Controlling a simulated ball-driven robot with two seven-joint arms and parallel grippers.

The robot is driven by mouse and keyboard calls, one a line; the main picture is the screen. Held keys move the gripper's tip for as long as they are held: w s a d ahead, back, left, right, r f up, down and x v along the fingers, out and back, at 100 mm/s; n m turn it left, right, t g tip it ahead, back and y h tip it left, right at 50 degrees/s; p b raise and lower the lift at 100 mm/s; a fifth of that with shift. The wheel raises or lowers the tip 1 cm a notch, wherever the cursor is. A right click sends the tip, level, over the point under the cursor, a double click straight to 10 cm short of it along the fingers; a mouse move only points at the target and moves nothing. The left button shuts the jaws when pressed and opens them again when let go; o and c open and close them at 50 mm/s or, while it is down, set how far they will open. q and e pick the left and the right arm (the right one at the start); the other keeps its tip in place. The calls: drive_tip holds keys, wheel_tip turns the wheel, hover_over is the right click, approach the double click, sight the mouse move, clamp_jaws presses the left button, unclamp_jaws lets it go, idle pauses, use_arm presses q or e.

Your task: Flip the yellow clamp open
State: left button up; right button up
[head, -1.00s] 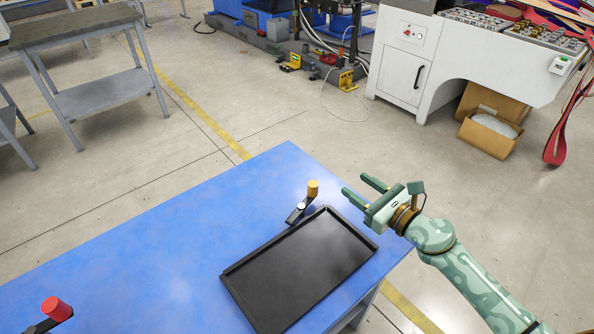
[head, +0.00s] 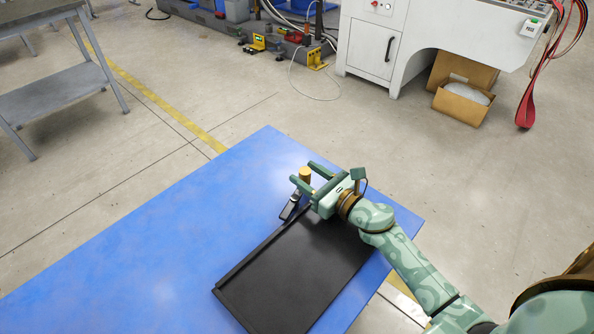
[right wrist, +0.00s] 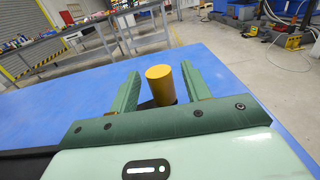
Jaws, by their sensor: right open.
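The yellow clamp (head: 305,174) stands at the far edge of the black tray on the blue table. Its yellow knob is up and its dark base (head: 291,207) lies beside the tray. My right gripper (head: 306,172) is open, with its fingers on either side of the yellow knob. In the right wrist view the yellow knob (right wrist: 160,84) shows between the two green fingers, with gaps on both sides. The clamp's lower part is mostly hidden behind my gripper there. My left gripper is not in view.
The black tray (head: 232,281) lies under my right forearm on the blue table (head: 120,262). The table's left part is clear. A grey bench (head: 62,88) and a white machine cabinet (head: 372,45) stand well beyond the table.

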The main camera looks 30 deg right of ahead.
sight(301, 170)
drive_tip(key=shift+x, duration=1.65)
clamp_jaws()
drive_tip(key=shift+s+d+r+m+h, duration=0.15)
drive_tip(key=shift+m+h, duration=0.2)
drive_tip(key=shift+h, duration=0.2)
drive_tip(key=shift+s+d+f+m+h, duration=0.15)
drive_tip(key=shift+m+h, duration=0.2)
drive_tip(key=shift+h, duration=0.2)
drive_tip(key=shift+s+d+m+t+h, duration=0.25)
drive_tip(key=shift+m+h, duration=0.3)
drive_tip(key=shift+h, duration=0.3)
drive_tip(key=shift+s+d+m+t+h, duration=0.1)
drive_tip(key=shift+s+m+t+h, duration=0.1)
drive_tip(key=shift+m+h, duration=0.5)
unclamp_jaws()
